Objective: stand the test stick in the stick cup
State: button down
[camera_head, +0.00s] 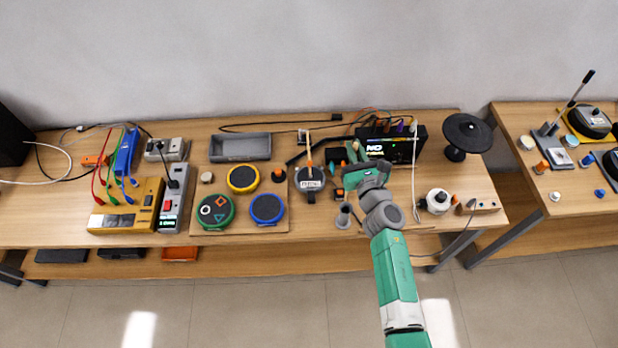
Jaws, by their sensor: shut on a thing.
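My gripper (356,177) is over the middle of the table, its jaws shut on what I take to be the test stick. The stick is small and mostly hidden by the hand, so its tilt cannot be told. A small grey cup (343,217), likely the stick cup, stands near the table's front edge, below and left of the gripper. The gripper is apart from this cup. The view is too coarse to show the inside of the cup.
Yellow (242,178), green (215,211) and blue (267,208) round pads lie left of a dark round gauge-like pad (310,179). A grey tray (240,148) is behind them. A black box (405,143) and a black disc on a stand (467,132) stand at back right.

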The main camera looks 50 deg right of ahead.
jog(key=shift+s+d+r, duration=0.15)
jog(key=shift+d, duration=0.2)
jog(key=shift+s+d+r, duration=0.15)
jog(key=shift+d, duration=0.2)
notch_tip(320, 180, down, 16)
jog(key=b, duration=1.6)
jog(key=c, duration=1.4)
grip_release()
